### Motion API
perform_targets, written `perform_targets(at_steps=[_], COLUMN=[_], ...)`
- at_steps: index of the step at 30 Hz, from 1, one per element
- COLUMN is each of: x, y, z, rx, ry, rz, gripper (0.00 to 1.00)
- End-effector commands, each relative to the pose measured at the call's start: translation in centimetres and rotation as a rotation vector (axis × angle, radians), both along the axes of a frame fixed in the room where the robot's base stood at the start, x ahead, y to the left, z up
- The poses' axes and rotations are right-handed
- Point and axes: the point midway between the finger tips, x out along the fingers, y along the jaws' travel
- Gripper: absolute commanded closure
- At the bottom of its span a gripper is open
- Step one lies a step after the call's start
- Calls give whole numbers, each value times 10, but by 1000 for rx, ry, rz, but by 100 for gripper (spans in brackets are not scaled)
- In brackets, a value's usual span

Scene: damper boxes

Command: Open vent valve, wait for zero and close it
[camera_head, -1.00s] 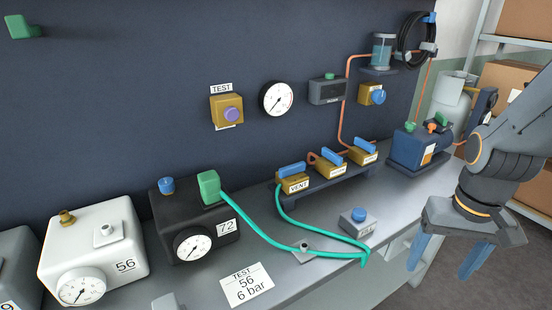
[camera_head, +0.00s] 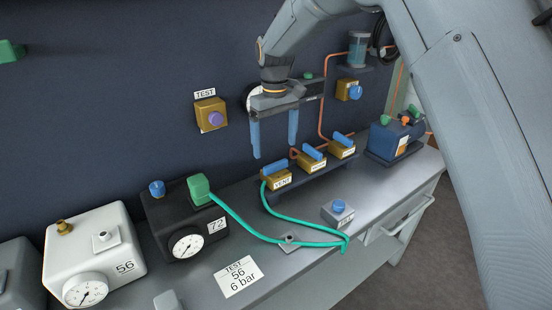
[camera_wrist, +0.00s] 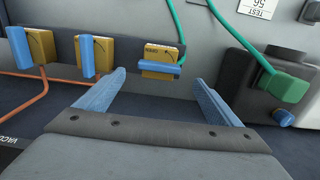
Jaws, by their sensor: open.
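In the wrist view my fingertips (camera_wrist: 159,78) stand to either side of the handle. The wall gauge (camera_head: 249,95) is mostly hidden behind my gripper, so its needle cannot be read.
A green hose (camera_head: 240,222) runs along the bench between the vent valve and black box 72 (camera_head: 160,225). White box 56 (camera_head: 75,235) and a TEST 56, 6 bar card (camera_head: 239,277) are at left. A blue-button block (camera_head: 338,213) sits in front.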

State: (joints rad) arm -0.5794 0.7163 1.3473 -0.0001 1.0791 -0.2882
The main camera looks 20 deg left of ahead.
Motion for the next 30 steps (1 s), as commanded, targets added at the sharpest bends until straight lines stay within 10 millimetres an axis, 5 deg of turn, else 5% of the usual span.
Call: perform_targets(at_steps=[12, 24, 30], x=[0, 0, 0], y=[-2, -1, -1], z=[-58, -67, -66], rx=[-1, 1, 1], ry=[1, -1, -1], rz=[-3, -3, -3], gripper=[12, 12, 46])
